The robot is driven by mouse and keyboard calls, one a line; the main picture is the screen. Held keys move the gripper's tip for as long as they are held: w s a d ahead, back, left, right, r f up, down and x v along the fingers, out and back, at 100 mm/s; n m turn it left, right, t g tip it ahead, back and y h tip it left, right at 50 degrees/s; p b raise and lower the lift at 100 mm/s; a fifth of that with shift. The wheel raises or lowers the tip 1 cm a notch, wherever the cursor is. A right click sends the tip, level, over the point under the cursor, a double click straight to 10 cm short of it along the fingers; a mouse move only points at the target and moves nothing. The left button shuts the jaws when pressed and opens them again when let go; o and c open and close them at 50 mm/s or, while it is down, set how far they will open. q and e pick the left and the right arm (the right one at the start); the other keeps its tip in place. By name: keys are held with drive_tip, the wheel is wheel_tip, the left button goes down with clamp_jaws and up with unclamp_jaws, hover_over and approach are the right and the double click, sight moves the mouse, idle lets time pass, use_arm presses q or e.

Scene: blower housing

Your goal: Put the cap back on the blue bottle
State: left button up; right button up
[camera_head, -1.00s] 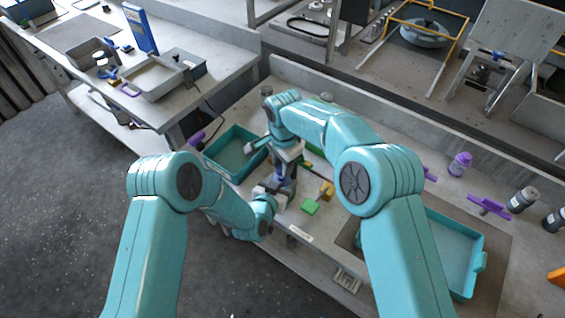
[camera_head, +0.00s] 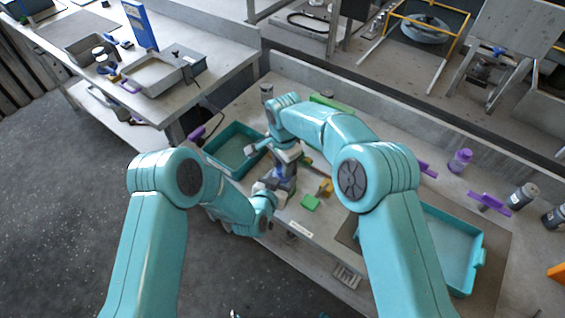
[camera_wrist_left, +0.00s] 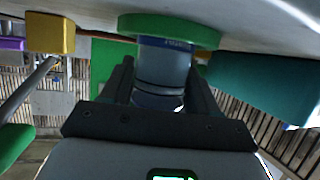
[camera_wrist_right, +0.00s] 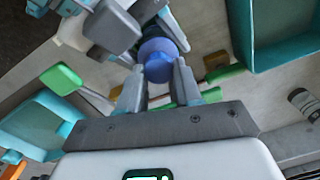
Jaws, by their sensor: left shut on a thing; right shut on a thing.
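The blue bottle (camera_wrist_left: 163,68) is upright, its base at a green disc (camera_wrist_left: 170,28) in the left wrist view. My left gripper (camera_head: 272,190) is shut around the bottle's side, low over the bench. My right gripper (camera_head: 285,165) is directly above, pointing down. In the right wrist view a round blue cap (camera_wrist_right: 158,58) sits between its fingertips, and the gripper is shut on it. The cap lines up with the bottle below. My fingers hide the join, so I cannot tell whether cap and bottle touch.
A teal tray (camera_head: 208,150) lies left of the grippers and another (camera_head: 477,262) at the right.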

drive_tip(key=shift+f, duration=0.5)
drive_tip(key=m, duration=0.8)
drive_tip(key=shift+s, duration=0.1)
drive_tip(key=m, duration=0.4)
drive_tip(key=shift+m, duration=0.4)
drive_tip(key=m, duration=0.3)
drive_tip(key=shift+s, duration=0.1)
drive_tip(key=o, duration=1)
drive_tip(key=shift+f, duration=0.1)
